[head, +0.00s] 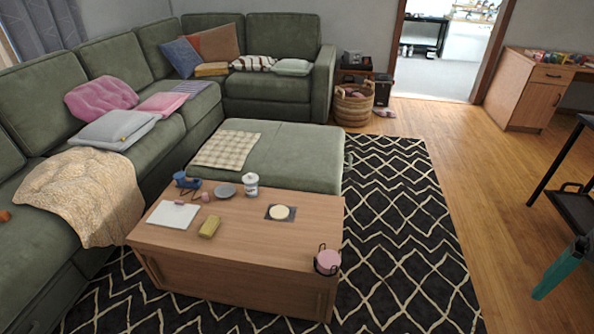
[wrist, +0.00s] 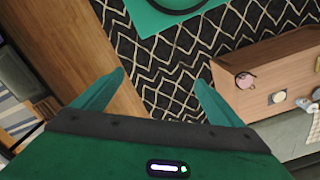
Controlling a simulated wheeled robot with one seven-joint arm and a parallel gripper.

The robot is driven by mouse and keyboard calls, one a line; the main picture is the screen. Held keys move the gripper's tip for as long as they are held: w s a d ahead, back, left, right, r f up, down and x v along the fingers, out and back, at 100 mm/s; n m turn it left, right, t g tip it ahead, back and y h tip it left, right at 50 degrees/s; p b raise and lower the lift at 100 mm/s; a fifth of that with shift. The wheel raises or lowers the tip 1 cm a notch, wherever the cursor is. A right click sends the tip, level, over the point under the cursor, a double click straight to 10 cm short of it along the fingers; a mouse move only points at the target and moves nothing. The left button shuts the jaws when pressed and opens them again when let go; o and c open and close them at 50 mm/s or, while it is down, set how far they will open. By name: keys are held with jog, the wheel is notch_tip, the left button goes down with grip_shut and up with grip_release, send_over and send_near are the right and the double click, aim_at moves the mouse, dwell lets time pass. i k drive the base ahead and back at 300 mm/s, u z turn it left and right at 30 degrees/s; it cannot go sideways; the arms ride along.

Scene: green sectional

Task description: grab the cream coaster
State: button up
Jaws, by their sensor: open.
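The cream coaster (head: 281,212) is a pale round disc. It lies on a dark square piece on the wooden coffee table (head: 250,238), right of the table's middle. In the wrist view the coaster (wrist: 278,97) shows small at the right, on the table. My gripper (wrist: 159,77) is open and empty, its two teal fingers spread well apart over the rug and floor. It is apart from the table and coaster. In the head view a teal part of my arm or gripper shows at the right edge.
On the table are a pink round item in a black wire holder (head: 328,261), a white lidded jar (head: 251,185), a grey dish (head: 225,191), a yellow-green block (head: 210,227) and a white pad (head: 173,214). The patterned rug (head: 400,220) right of the table is clear.

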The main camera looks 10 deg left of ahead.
aim_at(277, 213)
jog(key=u, duration=2.7)
jog(key=i, duration=1.7)
jog(key=z, duration=1.6)
